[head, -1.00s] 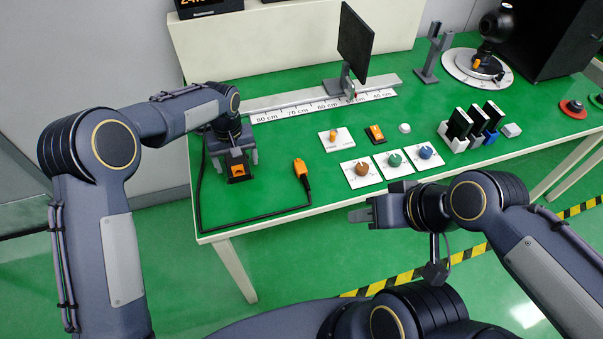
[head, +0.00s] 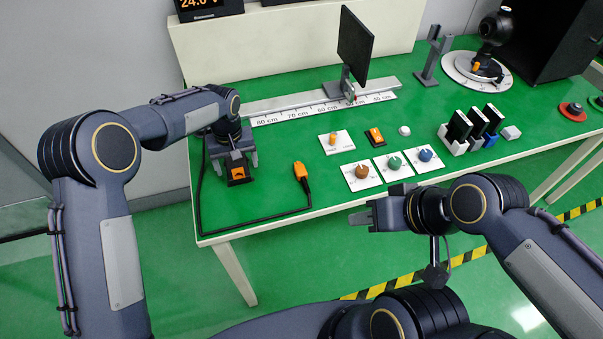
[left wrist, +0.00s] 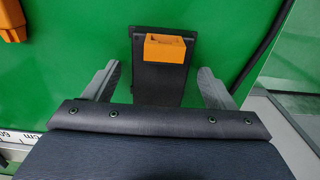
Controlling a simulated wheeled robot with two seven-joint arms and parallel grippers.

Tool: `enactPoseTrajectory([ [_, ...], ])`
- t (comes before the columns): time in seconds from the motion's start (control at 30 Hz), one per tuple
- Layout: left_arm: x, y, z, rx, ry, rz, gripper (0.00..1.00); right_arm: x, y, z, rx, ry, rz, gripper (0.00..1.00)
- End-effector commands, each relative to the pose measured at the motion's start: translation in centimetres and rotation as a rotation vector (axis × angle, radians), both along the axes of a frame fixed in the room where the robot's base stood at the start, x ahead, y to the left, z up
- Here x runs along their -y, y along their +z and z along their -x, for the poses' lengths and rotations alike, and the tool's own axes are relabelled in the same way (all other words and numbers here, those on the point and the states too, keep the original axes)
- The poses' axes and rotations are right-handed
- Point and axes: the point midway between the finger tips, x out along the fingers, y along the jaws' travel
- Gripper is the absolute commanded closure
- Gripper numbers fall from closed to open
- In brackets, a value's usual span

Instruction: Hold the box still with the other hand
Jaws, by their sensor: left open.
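A small black box with an orange socket (head: 237,174) stands at the left end of the green table. It also shows in the left wrist view (left wrist: 162,80), between the two grey fingers. My left gripper (head: 234,160) points down over the box with its fingers open, one on each side and apart from it in the wrist view. The box's lower part is hidden by the gripper body there. My right gripper (head: 364,215) is off the table's front edge with nothing seen in it; its finger gap is too small to judge.
An orange plug (head: 302,176) on a black cable lies right of the box; the cable loops along the table's left and front edges. Knob plates (head: 362,174) stand mid-table. A rail with a ruler (head: 300,108) runs behind. Green table between box and plug is clear.

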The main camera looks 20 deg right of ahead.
Motion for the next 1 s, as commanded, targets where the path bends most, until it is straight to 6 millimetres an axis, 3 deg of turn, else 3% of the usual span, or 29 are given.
enactPoseTrajectory([
  [0.17,0.1,1.5,-0.1,0.003,0.0,0.001,0.22,0.0,0.0,0.0,0.0,0.0,0.0,0.64],
  [0.6,0.0,10.2,-0.1,0.004,0.0,0.001,0.22,0.0,0.0,0.0,0.0,0.0,0.0,0.64],
  [0.8,0.0,11.8,0.0,0.0,-0.001,0.0,0.22,0.0,0.0,0.0,0.0,0.0,0.0,0.64],
  [1.0,0.0,12.0,0.0,0.0,-0.001,0.0,0.22,0.0,0.0,0.0,0.0,0.0,0.0,0.64],
])
